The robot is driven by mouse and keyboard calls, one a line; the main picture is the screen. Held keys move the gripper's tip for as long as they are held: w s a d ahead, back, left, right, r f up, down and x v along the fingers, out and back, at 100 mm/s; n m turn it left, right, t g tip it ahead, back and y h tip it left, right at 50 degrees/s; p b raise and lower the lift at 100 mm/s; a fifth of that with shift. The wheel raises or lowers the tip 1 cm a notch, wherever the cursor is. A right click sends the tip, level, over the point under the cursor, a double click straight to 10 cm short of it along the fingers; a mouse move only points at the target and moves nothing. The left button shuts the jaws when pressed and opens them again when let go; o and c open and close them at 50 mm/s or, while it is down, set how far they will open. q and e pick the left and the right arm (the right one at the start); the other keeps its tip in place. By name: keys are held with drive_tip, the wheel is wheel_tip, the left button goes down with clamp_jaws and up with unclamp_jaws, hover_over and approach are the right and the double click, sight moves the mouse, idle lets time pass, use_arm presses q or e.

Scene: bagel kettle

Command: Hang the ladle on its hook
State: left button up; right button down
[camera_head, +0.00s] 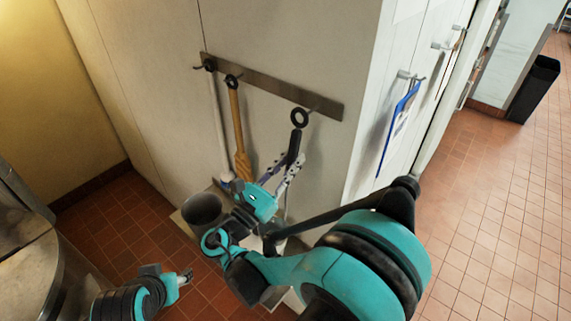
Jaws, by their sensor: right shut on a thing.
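A dark metal rail (270,88) with hooks is fixed to the pale wall panel. The ladle (294,145) has a black handle ending in a ring, and it stands roughly upright in front of the rail's right end. The ring overlaps the rail in the picture; I cannot tell whether it is around the hook there. My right gripper (286,170) is shut on the ladle's handle below the ring. The ladle's lower part is hidden behind my gripper and arm. My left gripper (185,277) is low at the bottom left, away from the rail, its jaws too small to read.
A white-handled tool (217,125) and a wooden-handled tool (237,125) hang from the rail left of the ladle. A grey round container (202,208) stands below them. Open tiled floor lies right.

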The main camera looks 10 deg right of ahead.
drive_tip(key=shift+w+d, duration=0.55)
drive_tip(key=shift+d, duration=0.15)
drive_tip(key=shift+w+d+f+b, duration=0.45)
drive_tip(key=shift+d+f+b, duration=0.1)
drive_tip(key=shift+b, duration=0.1)
drive_tip(key=c, duration=1.3)
unclamp_jaws()
drive_tip(key=shift+c, duration=0.2)
